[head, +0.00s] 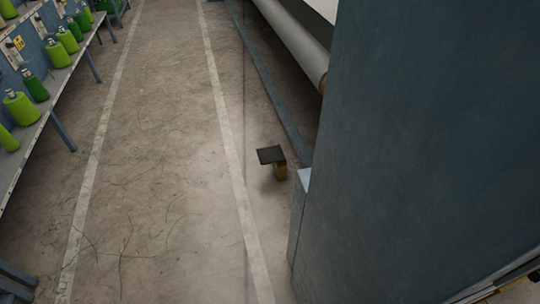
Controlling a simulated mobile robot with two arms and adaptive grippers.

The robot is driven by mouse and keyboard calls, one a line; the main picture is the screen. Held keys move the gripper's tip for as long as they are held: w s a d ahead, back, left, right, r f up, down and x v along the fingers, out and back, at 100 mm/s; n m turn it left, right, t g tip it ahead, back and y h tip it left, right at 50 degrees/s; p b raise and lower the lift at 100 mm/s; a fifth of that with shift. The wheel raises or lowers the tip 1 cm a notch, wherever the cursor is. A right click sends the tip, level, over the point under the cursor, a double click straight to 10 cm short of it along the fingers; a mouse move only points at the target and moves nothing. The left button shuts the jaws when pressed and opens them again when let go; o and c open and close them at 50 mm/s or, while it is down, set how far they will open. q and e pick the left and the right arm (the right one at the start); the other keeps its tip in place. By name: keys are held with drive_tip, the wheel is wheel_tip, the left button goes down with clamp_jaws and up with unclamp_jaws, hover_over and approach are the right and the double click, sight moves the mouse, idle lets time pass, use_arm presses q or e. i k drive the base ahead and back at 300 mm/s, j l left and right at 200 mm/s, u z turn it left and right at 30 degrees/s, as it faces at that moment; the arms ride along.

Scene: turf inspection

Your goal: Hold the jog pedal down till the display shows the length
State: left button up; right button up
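The jog pedal (271,156) is on the floor right of the middle of the head view. It has a flat black top plate and a yellow body below it. It stands beside the blue-grey machine cabinet (430,130), close to the cabinet's lower left edge. Nothing touches the pedal's top. No display face shows in this view. Neither of my grippers is in view.
A rack (44,105) with several green yarn cones lines the left side. A pale roll (295,38) and a low blue rail (268,85) run along the right. The concrete aisle (160,170) between two white floor lines is clear except for loose green strands.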

sight(272, 154)
drive_tip(key=j+u, duration=0.2)
drive_tip(key=i+j+u, duration=0.2)
drive_tip(key=i+j, duration=0.45)
drive_tip(key=i+j+u, duration=0.15)
drive_tip(key=i+j, duration=0.4)
drive_tip(key=i, duration=0.15)
drive_tip(key=i+l+z, duration=0.15)
drive_tip(key=i+z, duration=0.3)
drive_tip(key=i, duration=0.2)
drive_tip(key=i+z, duration=0.45)
drive_tip(key=i, duration=0.15)
drive_tip(key=i+j+z, duration=0.4)
drive_tip(key=i, duration=0.25)
